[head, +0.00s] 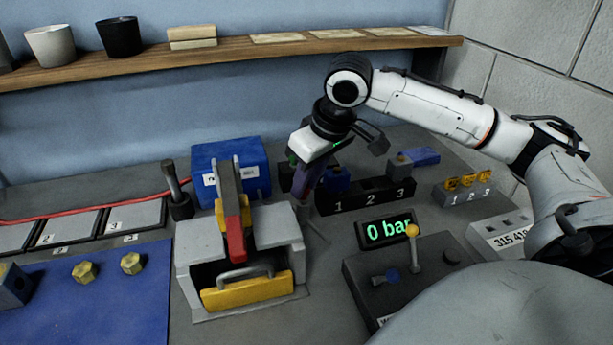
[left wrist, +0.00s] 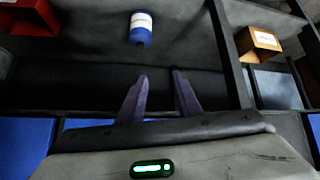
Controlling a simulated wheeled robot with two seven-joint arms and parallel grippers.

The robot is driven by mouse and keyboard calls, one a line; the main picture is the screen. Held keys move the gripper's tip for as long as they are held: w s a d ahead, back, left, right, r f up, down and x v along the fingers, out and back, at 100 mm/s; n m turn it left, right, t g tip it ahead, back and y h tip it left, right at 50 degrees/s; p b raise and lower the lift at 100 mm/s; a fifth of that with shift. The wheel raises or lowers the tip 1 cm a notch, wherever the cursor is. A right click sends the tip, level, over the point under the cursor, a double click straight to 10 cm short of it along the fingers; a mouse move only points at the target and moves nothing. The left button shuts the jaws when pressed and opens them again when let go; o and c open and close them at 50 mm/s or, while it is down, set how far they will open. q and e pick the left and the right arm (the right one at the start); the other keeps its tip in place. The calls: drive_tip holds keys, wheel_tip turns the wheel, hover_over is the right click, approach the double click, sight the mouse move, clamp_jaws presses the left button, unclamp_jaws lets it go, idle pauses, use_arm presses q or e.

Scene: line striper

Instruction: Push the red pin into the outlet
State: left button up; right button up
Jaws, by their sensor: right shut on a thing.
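A grey machine with a yellow front drawer (head: 247,291) stands at the centre of the bench in the head view. A red block (head: 236,246) sits at the lower end of its grey and yellow lever; I cannot tell whether this is the red pin. I cannot make out the outlet for certain. My right gripper (head: 303,198) points down just behind the machine's right side. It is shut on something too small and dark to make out. My left gripper (left wrist: 161,75) shows only in the left wrist view, with its two fingers apart and nothing between them.
A numbered black block (head: 365,197) stands right of my right gripper. A display (head: 391,233) reads 0 bar, behind a control box with a yellow-knobbed lever (head: 413,245). A blue box (head: 230,171) stands behind the machine. A blue-and-white cylinder (left wrist: 141,28) lies beyond my left fingers.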

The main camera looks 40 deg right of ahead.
drive_tip(key=shift+f, duration=0.35)
drive_tip(key=o, duration=1.4)
drive_tip(key=p+v, duration=0.1)
drive_tip(key=v, duration=0.6)
drive_tip(key=shift+s+f, duration=0.1)
idle(0.5)
